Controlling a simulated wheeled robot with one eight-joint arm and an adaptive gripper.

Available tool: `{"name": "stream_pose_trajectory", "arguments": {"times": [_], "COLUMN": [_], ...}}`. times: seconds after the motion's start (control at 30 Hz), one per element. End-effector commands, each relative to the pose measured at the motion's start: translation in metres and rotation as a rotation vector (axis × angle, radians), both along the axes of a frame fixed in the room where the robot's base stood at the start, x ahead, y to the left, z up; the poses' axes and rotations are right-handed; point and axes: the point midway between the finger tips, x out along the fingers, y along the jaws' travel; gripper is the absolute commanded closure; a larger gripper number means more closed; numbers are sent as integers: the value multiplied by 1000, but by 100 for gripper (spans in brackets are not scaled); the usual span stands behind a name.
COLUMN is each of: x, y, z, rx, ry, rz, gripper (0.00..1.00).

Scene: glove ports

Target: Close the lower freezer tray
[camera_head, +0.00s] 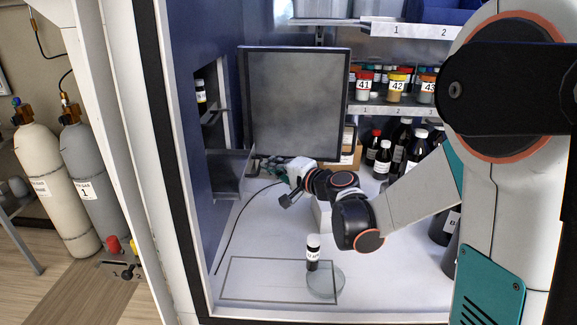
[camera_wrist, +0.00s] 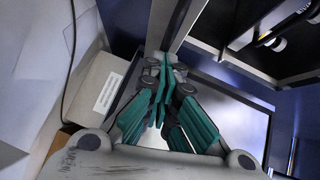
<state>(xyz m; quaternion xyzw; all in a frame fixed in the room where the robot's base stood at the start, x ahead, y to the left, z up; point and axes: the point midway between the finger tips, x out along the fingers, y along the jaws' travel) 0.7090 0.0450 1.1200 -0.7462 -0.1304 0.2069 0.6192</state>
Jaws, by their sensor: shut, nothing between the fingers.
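In the head view a recess (camera_head: 205,95) in the left wall holds a black vial with a white label (camera_head: 200,92) and a dark tray edge (camera_head: 212,117) below it. The wrist view also shows a dark opening (camera_wrist: 252,60) at upper right, with rails and white-capped vials. I cannot tell for certain which part is the lower freezer tray. A dark-framed grey panel (camera_head: 298,105) stands upright beside the recess. My gripper (camera_head: 265,163) is just below this panel. In the wrist view its teal fingers (camera_wrist: 162,75) are shut and empty, close to a pale edge; contact is unclear.
Dark bottles (camera_head: 383,158) stand at the back right, below a shelf of numbered jars (camera_head: 397,85). The floor's left front is mostly clear.

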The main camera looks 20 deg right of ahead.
Motion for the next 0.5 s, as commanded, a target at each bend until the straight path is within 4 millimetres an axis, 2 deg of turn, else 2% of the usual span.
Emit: {"name": "stream_pose_trajectory", "arguments": {"times": [0.03,0.23,0.4,0.5], "x": [3,19,28,31], "y": [17,62,89,98], "z": [0,0,0,0], "rx": [1,0,1,1], "ry": [1,0,0,0], "rz": [9,7,4,2], "gripper": [100,100,100,100]}}
